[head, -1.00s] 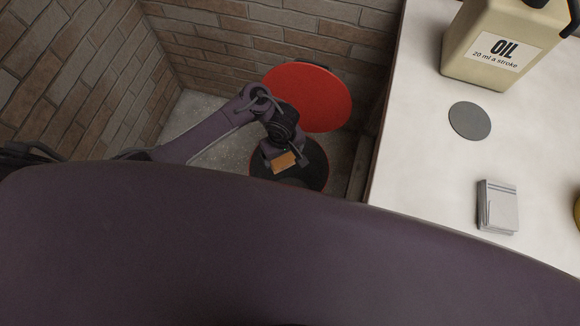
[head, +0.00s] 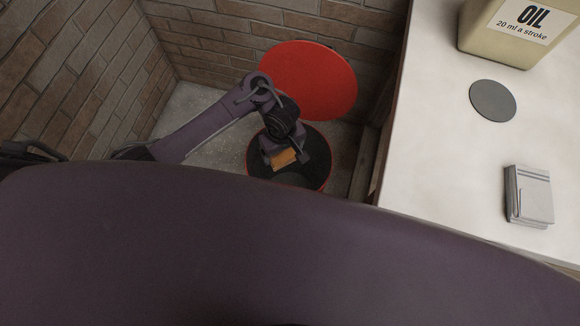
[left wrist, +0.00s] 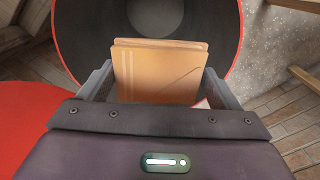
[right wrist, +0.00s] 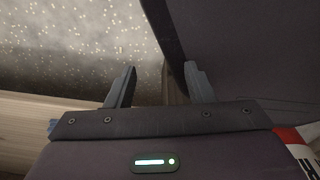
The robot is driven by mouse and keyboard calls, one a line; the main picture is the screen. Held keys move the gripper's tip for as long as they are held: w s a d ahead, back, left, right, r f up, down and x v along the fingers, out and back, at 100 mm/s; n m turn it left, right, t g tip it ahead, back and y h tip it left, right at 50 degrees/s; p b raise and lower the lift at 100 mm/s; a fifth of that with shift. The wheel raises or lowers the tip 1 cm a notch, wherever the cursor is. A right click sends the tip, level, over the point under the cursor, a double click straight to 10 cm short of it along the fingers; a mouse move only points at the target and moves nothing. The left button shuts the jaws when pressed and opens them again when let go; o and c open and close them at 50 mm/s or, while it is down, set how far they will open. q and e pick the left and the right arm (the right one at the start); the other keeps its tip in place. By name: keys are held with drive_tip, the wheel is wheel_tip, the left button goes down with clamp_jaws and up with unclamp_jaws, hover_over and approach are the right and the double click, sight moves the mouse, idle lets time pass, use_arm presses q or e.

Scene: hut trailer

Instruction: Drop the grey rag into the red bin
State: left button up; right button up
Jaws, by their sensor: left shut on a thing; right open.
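The red bin (head: 317,170) stands on the floor with its round red lid (head: 310,80) tipped up. Its dark inside (left wrist: 210,25) also shows in the left wrist view. My left gripper (head: 280,161) is over the bin's opening, shut on a folded orange-tan cloth (left wrist: 160,68). The cloth it holds looks orange-tan, not grey. A folded light-grey cloth with stripes (head: 533,195), perhaps the grey rag, lies on the white table at the right. My right gripper (right wrist: 160,85) is open and empty in its wrist view; the head view does not show it.
The white table (head: 440,150) carries an oil can (head: 505,45) and a flat grey disc (head: 492,100). Its left edge runs close beside the bin. Brick walls (head: 75,75) close off the corner behind and left. My own dark body fills the lower head view.

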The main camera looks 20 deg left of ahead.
use_arm(q)
drive_tip(key=o, duration=0.6)
drive_tip(key=shift+o, duration=0.7)
use_arm(e)
drive_tip(key=shift+s, duration=0.35)
use_arm(q)
drive_tip(key=shift+r, duration=0.3)
wheel_tip(320, 180, up, 3)
drive_tip(key=p, duration=0.2)
drive_tip(key=shift+f+p, duration=0.1)
drive_tip(key=shift+p, duration=0.2)
wheel_tip(320, 180, up, 3)
drive_tip(key=shift+p, duration=1.1)
drive_tip(key=shift+r+p, duration=0.7)
use_arm(e)
drive_tip(key=shift+s+d+r, duration=0.1)
drive_tip(key=shift+s+r, duration=0.15)
drive_tip(key=shift+r, duration=0.65)
drive_tip(key=shift+s+d+r, duration=0.1)
drive_tip(key=shift+s+r, duration=0.15)
drive_tip(key=shift+r, duration=0.65)
drive_tip(key=shift+s+d+r, duration=0.1)
drive_tip(key=shift+s+r, duration=0.15)
drive_tip(key=shift+r, duration=0.65)
